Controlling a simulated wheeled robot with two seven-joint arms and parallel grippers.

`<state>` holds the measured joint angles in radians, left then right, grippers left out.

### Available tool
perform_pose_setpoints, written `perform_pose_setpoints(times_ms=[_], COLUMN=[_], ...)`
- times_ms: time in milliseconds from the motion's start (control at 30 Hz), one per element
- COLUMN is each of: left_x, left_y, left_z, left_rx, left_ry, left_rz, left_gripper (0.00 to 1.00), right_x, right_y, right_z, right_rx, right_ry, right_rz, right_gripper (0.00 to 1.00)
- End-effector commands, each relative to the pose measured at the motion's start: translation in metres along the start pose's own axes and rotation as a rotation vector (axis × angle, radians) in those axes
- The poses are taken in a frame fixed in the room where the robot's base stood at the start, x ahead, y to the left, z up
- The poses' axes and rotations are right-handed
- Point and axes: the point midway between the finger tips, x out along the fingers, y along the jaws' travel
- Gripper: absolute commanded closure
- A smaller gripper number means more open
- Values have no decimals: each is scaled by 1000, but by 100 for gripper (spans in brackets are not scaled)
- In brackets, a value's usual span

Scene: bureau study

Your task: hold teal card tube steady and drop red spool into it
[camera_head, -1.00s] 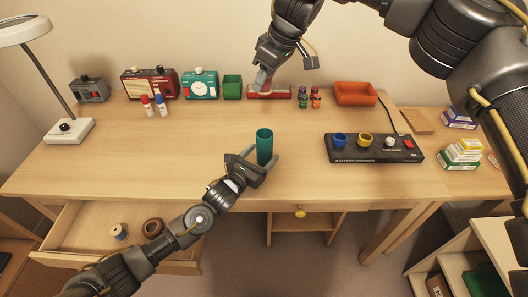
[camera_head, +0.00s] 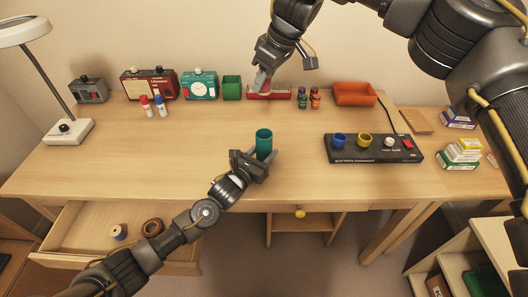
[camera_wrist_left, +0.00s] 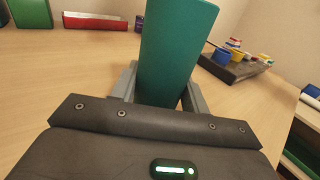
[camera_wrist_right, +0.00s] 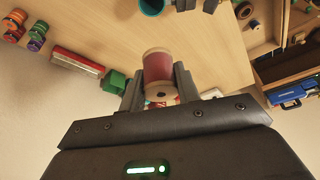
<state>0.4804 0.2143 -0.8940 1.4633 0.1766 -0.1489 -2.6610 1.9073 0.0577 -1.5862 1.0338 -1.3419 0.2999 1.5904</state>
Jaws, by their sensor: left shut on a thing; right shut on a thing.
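The teal card tube (camera_head: 264,142) stands upright near the desk's front edge. My left gripper (camera_head: 263,156) is shut around its lower part; the left wrist view shows the tube (camera_wrist_left: 176,55) between the fingers. My right gripper (camera_head: 263,82) is above the back of the desk, behind the tube and apart from it. The right wrist view shows it shut on the red spool (camera_wrist_right: 164,68), which has pale ends. The spool is not clear in the head view. The tube's open end (camera_wrist_right: 142,9) shows at the top of the right wrist view.
A black battery charger (camera_head: 374,157) lies right of the tube. An open drawer (camera_head: 75,237) juts out at front left. The desk left of the tube is clear.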

Motion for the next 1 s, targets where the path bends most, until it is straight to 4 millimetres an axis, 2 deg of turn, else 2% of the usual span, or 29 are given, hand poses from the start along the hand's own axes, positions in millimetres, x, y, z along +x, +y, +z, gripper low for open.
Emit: perform_pose_setpoints(times_ms=[1000], left_x=[0], left_y=[0], left_z=[0], left_rx=[0], left_ry=[1], left_rz=[0], left_gripper=[77], right_x=[63], right_y=[0], right_z=[26], right_rx=[0], right_ry=[0], right_rz=[-1], right_gripper=[90])
